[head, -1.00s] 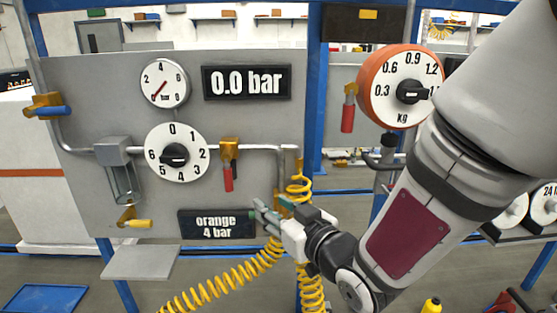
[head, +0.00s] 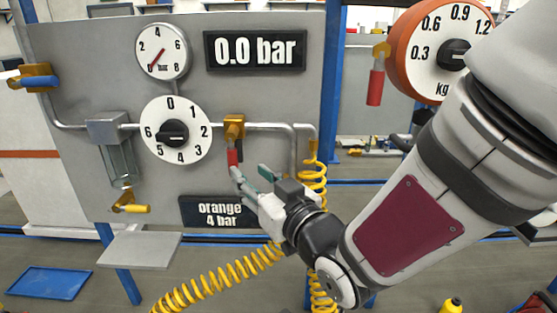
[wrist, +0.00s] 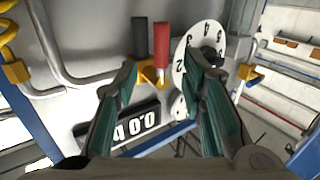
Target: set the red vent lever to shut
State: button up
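The red vent lever (head: 233,157) hangs straight down from a yellow valve body (head: 234,128) on the pipe, right of the numbered dial. In the wrist view, which is turned upside down, the red lever (wrist: 161,45) appears beyond and between my fingertips. My gripper (head: 249,172) is just below and to the right of the lever's lower end. Its green-padded fingers (wrist: 161,62) are open with nothing held. One fingertip overlaps the lever's lower end in the head view; I cannot tell whether they touch.
The numbered dial (head: 176,130) and the 0.0 bar display (head: 255,51) are on the grey panel. A yellow coiled hose (head: 318,175) hangs right of the gripper. A yellow lever (head: 132,209) and a blue lever (head: 27,80) are to the left. Another red lever (head: 375,87) is by the kg gauge.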

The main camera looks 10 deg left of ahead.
aim_at(235, 162)
jog(key=x, duration=0.9)
jog(key=shift+s+a, duration=0.1)
jog(key=shift+c, duration=0.2)
grip_shut()
